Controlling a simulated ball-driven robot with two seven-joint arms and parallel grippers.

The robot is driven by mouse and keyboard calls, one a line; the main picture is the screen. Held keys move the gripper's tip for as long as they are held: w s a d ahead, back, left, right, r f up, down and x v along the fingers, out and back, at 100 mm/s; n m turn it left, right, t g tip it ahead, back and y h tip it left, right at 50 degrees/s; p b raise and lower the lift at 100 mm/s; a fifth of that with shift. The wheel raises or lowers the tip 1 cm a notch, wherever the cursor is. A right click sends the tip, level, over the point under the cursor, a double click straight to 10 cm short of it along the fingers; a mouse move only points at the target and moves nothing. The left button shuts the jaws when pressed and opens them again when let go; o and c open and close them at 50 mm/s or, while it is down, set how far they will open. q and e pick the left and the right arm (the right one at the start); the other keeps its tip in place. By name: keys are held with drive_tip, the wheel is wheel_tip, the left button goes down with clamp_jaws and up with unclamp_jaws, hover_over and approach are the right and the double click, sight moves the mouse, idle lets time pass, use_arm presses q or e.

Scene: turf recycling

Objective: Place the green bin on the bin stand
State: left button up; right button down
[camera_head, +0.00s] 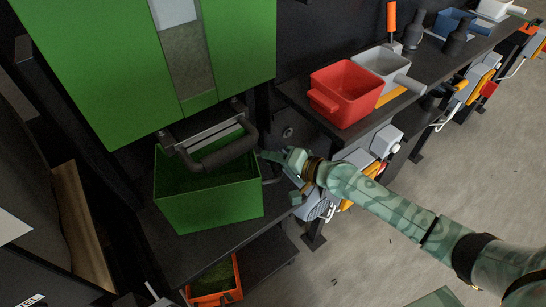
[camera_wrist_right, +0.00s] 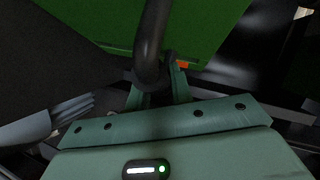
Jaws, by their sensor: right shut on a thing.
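The green bin (camera_head: 208,207) is an open box below the large green panel in the head view. It appears upright, over or on the dark stand surface (camera_head: 170,252); whether its base touches cannot be told. My right gripper (camera_head: 272,158) is at the bin's right rim. In the right wrist view, its fingers (camera_wrist_right: 160,92) are shut around a dark handle (camera_wrist_right: 150,55) in front of a green surface, which I take as the bin's side. The exact grip is partly hidden. My left gripper is not in view.
A thick dark curved bar (camera_head: 222,155) hangs over the bin's opening. An orange bin (camera_head: 214,284) with green contents sits lower down. A red bin (camera_head: 345,93) and a grey bin (camera_head: 385,68) stand on the shelf at right. The floor (camera_head: 360,250) at lower right is clear.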

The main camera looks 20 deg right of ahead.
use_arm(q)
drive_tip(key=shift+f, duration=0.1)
use_arm(e)
drive_tip(key=c, duration=0.8)
unclamp_jaws()
drive_tip(key=shift+f, duration=0.15)
drive_tip(key=shift+c, duration=0.2)
use_arm(q)
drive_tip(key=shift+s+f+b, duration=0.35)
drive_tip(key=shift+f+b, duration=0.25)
drive_tip(key=shift+b, duration=0.15)
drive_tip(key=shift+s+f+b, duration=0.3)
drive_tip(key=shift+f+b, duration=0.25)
drive_tip(key=shift+b, duration=0.15)
use_arm(e)
drive_tip(key=v, duration=1.6)
drive_tip(key=shift+s+d, duration=0.1)
